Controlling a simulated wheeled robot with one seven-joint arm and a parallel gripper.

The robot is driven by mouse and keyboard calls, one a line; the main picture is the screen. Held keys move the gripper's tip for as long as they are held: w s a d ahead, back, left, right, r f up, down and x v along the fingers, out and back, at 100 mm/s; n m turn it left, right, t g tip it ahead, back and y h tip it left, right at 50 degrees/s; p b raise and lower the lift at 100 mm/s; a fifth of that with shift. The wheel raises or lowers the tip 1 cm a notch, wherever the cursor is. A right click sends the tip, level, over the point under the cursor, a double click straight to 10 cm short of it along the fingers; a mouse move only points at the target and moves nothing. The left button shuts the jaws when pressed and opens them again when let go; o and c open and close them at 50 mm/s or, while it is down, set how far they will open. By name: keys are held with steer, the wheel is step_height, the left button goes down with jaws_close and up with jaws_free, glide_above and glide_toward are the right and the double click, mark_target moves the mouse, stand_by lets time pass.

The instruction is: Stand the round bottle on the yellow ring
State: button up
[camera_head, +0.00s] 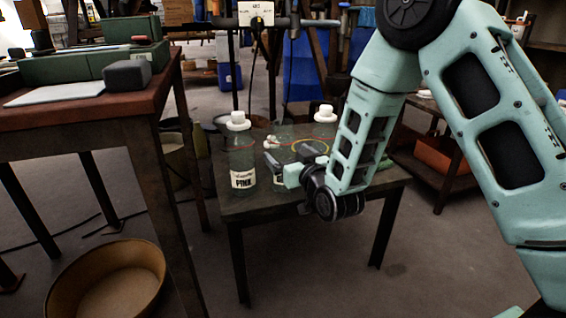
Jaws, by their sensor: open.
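A clear bottle (242,158) with a white cap and a "PINK" label stands upright at the left of the small dark table (232,205). A second clear bottle (325,118) with a white cap stands farther back to the right, its lower part partly hidden by my arm. I cannot tell for sure which is the round one. The yellow ring (296,144) lies on the table between them, partly behind my arm. My gripper (272,163) is open and empty, low over the table just right of the labelled bottle, apart from it as far as I can see.
A higher brown workbench (120,110) with green boxes stands close on the left. A round tan tub (106,282) is on the floor. A shelf with an orange bin (443,158) stands at the right.

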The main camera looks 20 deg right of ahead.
steer(key=w+b, duration=0.1)
steer(key=w, duration=0.1)
steer(key=w+a+b, duration=0.1)
steer(key=w, duration=0.1)
steer(key=shift+w+f, duration=0.2)
steer(key=shift+w, duration=0.05)
steer(key=shift+w+r, duration=0.1)
steer(key=shift+w, duration=0.15)
steer(key=shift+r, duration=0.1)
steer(key=c, duration=1.5)
